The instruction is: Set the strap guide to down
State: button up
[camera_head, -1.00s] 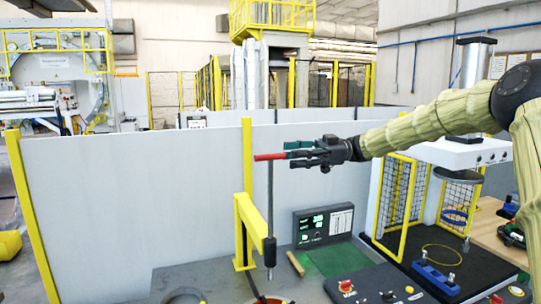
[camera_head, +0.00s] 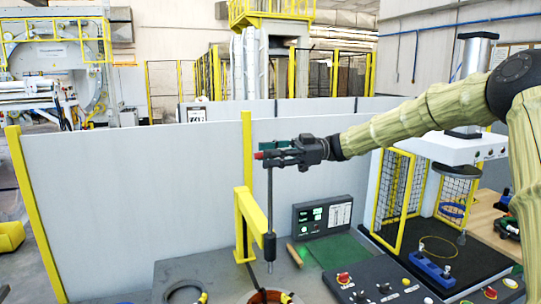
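The strap guide appears to be the dark upright rod (camera_head: 270,205) on a yellow bracket (camera_head: 252,212), with a red handle (camera_head: 258,155) at its top. The rod is upright and its lower end hangs above the grey bench. My gripper (camera_head: 273,154) reaches in from the right at handle height. Its fingers lie along both sides of the handle and hide most of it; only the red tip shows clearly to the left. Whether the fingers press on the handle is too small to tell.
A copper-coloured coil (camera_head: 268,297) and a grey ring (camera_head: 186,292) are at the bottom edge. A dark display box (camera_head: 321,217) stands right of the rod. A button panel (camera_head: 385,287) and a caged press (camera_head: 395,195) are farther right. A light barrier (camera_head: 120,205) stands behind.

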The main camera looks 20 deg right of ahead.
jog(key=shift+s+r, duration=0.1)
grip_shut()
jog(key=b, duration=0.9)
send_over(270, 234)
jog(key=f, duration=1.8)
jog(key=shift+w+d, duration=0.2)
jog(key=shift+w, duration=0.15)
jog(key=shift+o, duration=2)
grip_release()
jog(key=shift+r, duration=0.1)
jog(key=shift+w+f, duration=0.2)
jog(key=shift+s+d+r, duration=0.1)
jog(key=shift+s+d, duration=0.05)
jog(key=shift+d, duration=0.25)
jog(key=d, duration=1.1)
jog(key=shift+w+d, duration=0.15)
jog(key=shift+w, duration=0.2)
